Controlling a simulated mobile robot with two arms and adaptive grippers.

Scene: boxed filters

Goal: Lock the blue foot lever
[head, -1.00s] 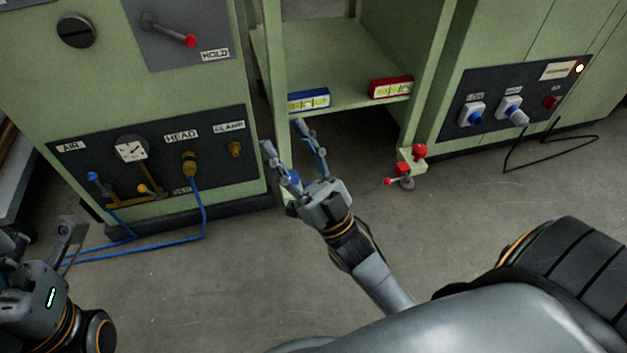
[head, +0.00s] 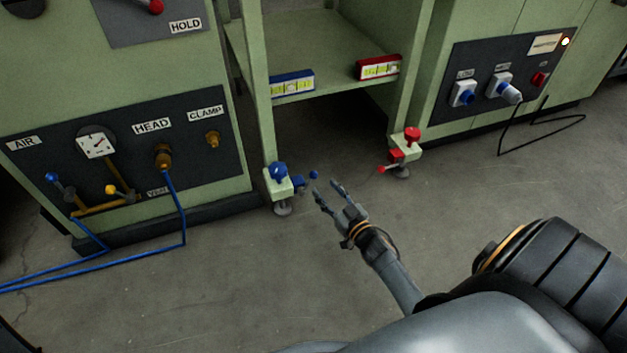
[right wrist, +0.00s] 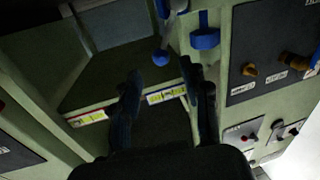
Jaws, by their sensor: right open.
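The blue foot lever (head: 313,174) is a short arm with a blue ball at its end. It sticks out to the right from the left foot of the green shelf stand, beside a round blue knob (head: 278,170). My right gripper (head: 327,190) is open and empty, just right of and in front of the lever's ball, with a small gap in the picture. In the right wrist view the blue ball (right wrist: 160,57) shows between and beyond my open fingertips, and a blue part (right wrist: 205,40) shows at its right. My left gripper is out of view.
The right foot has a red knob (head: 411,134) and red lever (head: 382,169). Blue hoses (head: 184,215) run along the left floor. The floor in front is clear.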

